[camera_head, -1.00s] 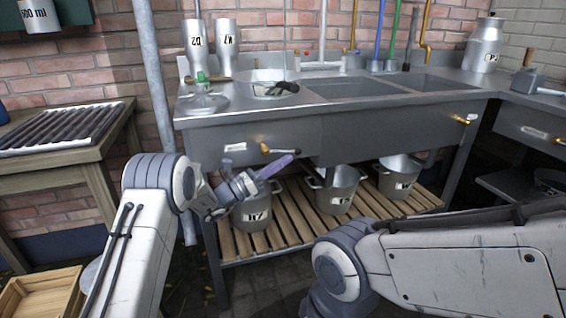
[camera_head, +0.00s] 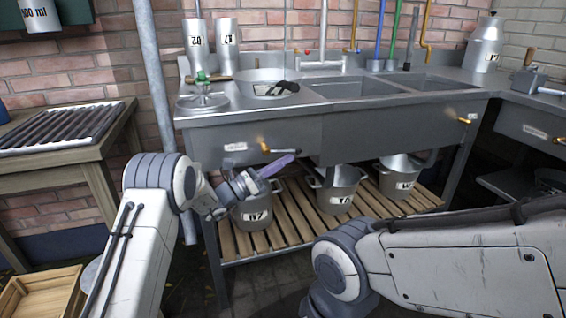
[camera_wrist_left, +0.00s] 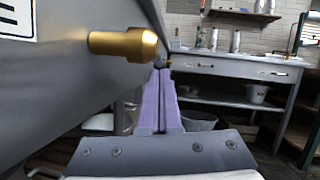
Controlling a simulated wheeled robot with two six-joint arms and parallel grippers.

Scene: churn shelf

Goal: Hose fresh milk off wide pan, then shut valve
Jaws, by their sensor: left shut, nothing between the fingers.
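A wide metal pan (camera_head: 247,89) with a label stands on the sink counter, left of the basins. A dark object (camera_head: 287,87) lies at its right rim; I cannot tell whether it is a hose end. No milk can be made out. A brass valve (camera_head: 264,145) with a lever sits on the counter's front panel. A brass fitting (camera_wrist_left: 122,43) shows large in the left wrist view. My left gripper (camera_head: 290,158), with purple fingers, is shut and empty just below the valve; its fingers (camera_wrist_left: 160,95) also show in the wrist view. My right gripper is hidden.
Labelled pots (camera_head: 252,217) stand on the slatted lower shelf (camera_head: 285,228). A lid with a green knob (camera_head: 203,99) and two canisters (camera_head: 227,47) stand at the counter's left. Coloured pipes (camera_head: 380,35) rise behind the basins. A side table (camera_head: 50,155) is at left.

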